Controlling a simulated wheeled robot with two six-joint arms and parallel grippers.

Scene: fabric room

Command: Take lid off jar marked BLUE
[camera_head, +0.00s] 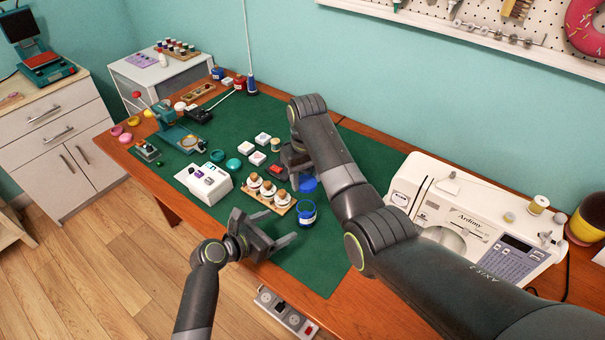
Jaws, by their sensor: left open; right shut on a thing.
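A small blue jar (306,216) stands on the green mat, right of the wooden spool rack. Its top looks open and dark inside; any marking is too small to read. A round blue lid (308,185) is just behind the jar, apart from it, at the fingers of my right gripper (298,177). That gripper is shut on the lid, and its fingers are partly hidden by my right arm. My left gripper (283,225) is open and empty, low at the mat's front edge, with its fingers pointing toward the jar from the left.
A wooden rack (281,208) with several spools sits left of the jar. A white box (204,182), white blocks and green lids lie farther left. A sewing machine (470,225) stands right. The mat (315,265) is clear in front of the jar.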

